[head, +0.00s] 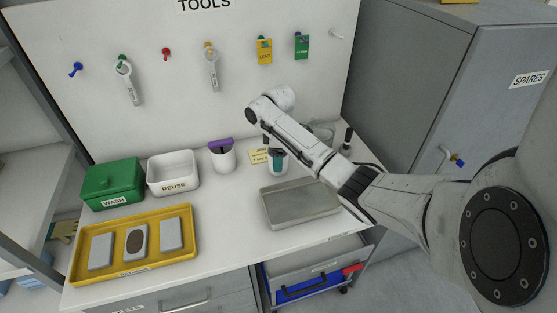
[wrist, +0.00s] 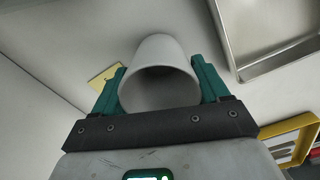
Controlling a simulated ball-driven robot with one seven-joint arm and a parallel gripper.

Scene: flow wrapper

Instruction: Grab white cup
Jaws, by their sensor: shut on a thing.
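The white cup (wrist: 160,53) sits between the two green fingers of my gripper (wrist: 158,70) in the wrist view, with its open mouth toward the camera. The fingers press on its two opposite sides, so my gripper is shut on it. In the head view the cup (head: 279,169) shows under my gripper (head: 277,155), at the back of the white table between the yellow note and the metal tray. My gripper partly covers it there. I cannot tell whether its base touches the table.
A metal tray (head: 286,216) lies just in front of the cup. Another white cup (head: 222,161) with a purple item stands to the left, beside the white REUSE bin (head: 174,186). A yellow note (head: 258,157) is close by. A tool panel (head: 130,30) rises behind.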

